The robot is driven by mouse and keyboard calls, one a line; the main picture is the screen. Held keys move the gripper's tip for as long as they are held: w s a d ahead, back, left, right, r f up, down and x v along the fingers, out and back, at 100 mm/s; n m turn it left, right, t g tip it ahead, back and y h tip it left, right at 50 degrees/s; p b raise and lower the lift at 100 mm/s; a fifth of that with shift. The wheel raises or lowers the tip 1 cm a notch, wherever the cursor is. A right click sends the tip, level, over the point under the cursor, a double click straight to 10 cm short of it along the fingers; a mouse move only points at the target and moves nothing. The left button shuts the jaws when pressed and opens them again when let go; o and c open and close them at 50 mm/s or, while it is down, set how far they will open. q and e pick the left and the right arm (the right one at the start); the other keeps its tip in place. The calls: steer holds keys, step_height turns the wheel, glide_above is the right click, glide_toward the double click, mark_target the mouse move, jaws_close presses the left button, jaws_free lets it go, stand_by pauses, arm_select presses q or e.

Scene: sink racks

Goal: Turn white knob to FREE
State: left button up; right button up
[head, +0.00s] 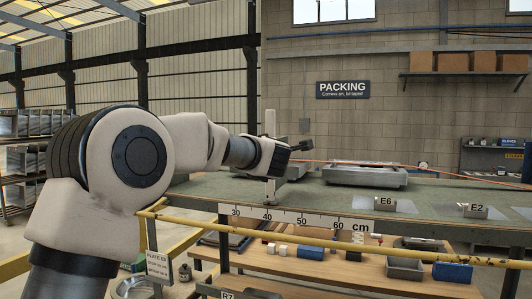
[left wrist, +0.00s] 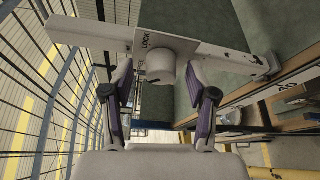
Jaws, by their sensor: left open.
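In the left wrist view, the round white knob (left wrist: 161,66) sticks out from a white bar (left wrist: 210,52). My left gripper (left wrist: 159,74) is open, with one finger on each side of the knob. Gaps show between the fingers and the knob. In the head view, my left arm reaches a white upright post (head: 270,122) at the bench edge. The wrist covers the middle of that post and hides the knob. My right gripper is in neither view.
A green-grey bench (head: 330,197) has a cm ruler (head: 300,218) along its front edge. A grey tray (head: 364,176) and small blocks marked E6 (head: 383,203) and E2 (head: 474,211) stand on it. A yellow rail (head: 400,251) crosses in front, with a lower wooden shelf behind.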

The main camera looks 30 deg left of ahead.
arm_select(q)
steer(key=v, duration=0.7)
steer(key=shift+s, duration=0.15)
